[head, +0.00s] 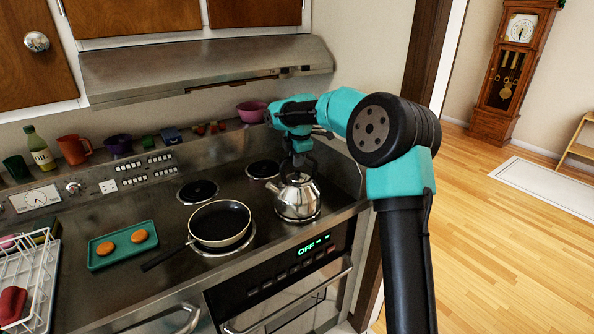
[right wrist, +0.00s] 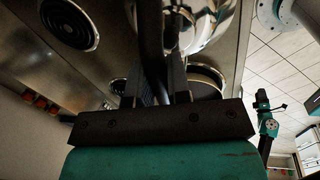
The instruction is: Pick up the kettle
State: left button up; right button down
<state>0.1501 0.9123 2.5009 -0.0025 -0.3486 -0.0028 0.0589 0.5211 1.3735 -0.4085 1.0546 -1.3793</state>
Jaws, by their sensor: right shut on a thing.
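A shiny metal kettle (head: 298,197) stands upright over the front right burner of the coil hob (head: 180,225). Its dark handle arches over the top. My right gripper (head: 298,165) comes down on the kettle from above and is shut on its handle. In the right wrist view the dark handle (right wrist: 150,45) runs between the fingers, with the kettle's shiny body (right wrist: 215,25) beyond. I cannot tell for certain whether the kettle's base touches the burner.
A frying pan (head: 220,223) sits just left of the kettle, its handle pointing left. A teal tray (head: 108,258) with two orange-brown rounds lies further left, near a white dish rack (head: 40,275). Cups, a bottle and a pink bowl (head: 252,111) line the back ledge under the hood (head: 200,70).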

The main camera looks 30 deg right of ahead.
jog(key=shift+r, duration=1.6)
jog(key=shift+s+r, duration=0.1)
jog(key=shift+r, duration=0.15)
jog(key=s+a+r, duration=0.1)
jog(key=s+a, duration=0.7)
jog(key=s, duration=0.5)
jog(key=shift+s+a+r, duration=0.15)
jog(key=shift+s+a, duration=0.05)
jog(key=shift+s, duration=0.05)
jog(key=shift+w, duration=0.15)
